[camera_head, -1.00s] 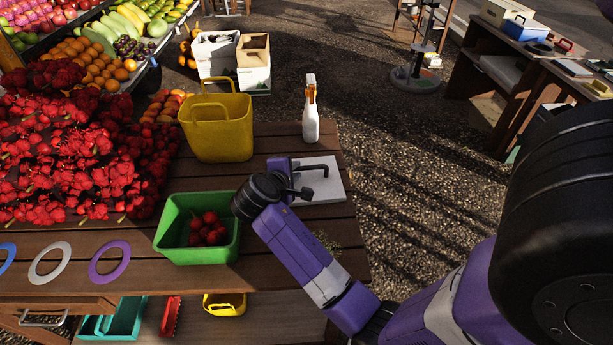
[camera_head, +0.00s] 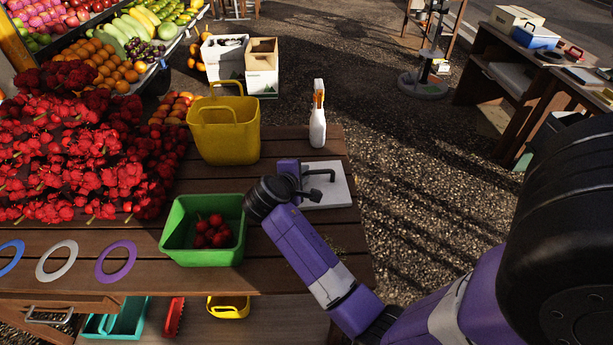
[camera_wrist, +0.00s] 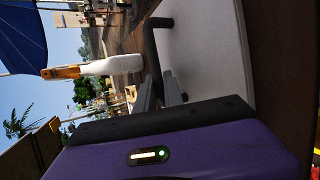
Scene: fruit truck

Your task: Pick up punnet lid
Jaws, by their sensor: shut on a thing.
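The punnet lid (camera_head: 333,188) is a flat pale grey plate with a dark bent handle (camera_head: 322,176), at the right end of the wooden table. In the wrist view the lid (camera_wrist: 205,50) fills the upper right, with its handle (camera_wrist: 150,45) upright in the picture. My gripper (camera_head: 304,188) comes in from the left and is shut on the handle; its dark fingers (camera_wrist: 160,90) show in the wrist view. I cannot tell whether the lid touches the table. The green punnet (camera_head: 205,255) stands open to the left, with several red fruits inside.
A white spray bottle (camera_head: 317,120) stands behind the lid. A yellow basket (camera_head: 226,143) stands behind the punnet. The table's right edge is close to the lid.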

